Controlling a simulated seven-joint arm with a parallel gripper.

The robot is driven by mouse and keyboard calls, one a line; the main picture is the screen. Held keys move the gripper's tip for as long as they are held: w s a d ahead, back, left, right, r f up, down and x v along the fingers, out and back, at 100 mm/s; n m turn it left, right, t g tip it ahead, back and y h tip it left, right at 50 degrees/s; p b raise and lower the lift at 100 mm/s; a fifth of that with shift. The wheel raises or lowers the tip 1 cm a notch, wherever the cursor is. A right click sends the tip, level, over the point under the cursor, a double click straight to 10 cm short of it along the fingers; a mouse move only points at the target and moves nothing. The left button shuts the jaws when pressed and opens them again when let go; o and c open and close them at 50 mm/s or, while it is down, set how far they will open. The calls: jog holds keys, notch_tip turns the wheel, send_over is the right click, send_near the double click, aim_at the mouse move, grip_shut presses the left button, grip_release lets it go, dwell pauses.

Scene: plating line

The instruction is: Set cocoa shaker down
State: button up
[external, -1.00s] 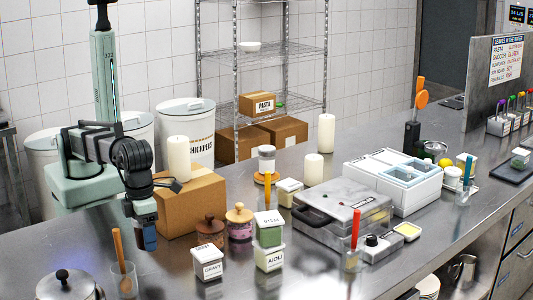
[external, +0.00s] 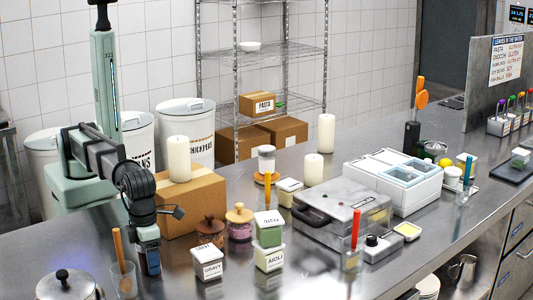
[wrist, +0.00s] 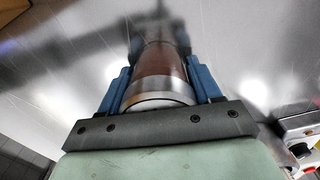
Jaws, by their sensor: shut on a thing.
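My gripper (external: 151,262) is low over the left part of the steel counter, between a glass with a wooden handle and the gravy tub. In the wrist view, my gripper's blue fingers (wrist: 158,78) are shut on the cocoa shaker (wrist: 159,62), one on each side. The shaker is a brown cylinder with a silver metal band and a pale end facing the camera. In the external view the shaker is hidden by the gripper. I cannot tell whether its base touches the counter.
The glass with the wooden handle (external: 121,270) stands close left of the gripper, with a lidded pot (external: 66,284) further left. The gravy tub (external: 208,263) is to the right. A cardboard box (external: 190,204) with a candle stands behind. Bare counter lies between gripper and gravy tub.

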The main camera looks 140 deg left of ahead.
jog(key=o, duration=1.2)
notch_tip(320, 180, up, 12)
jog(key=shift+r, duration=0.1)
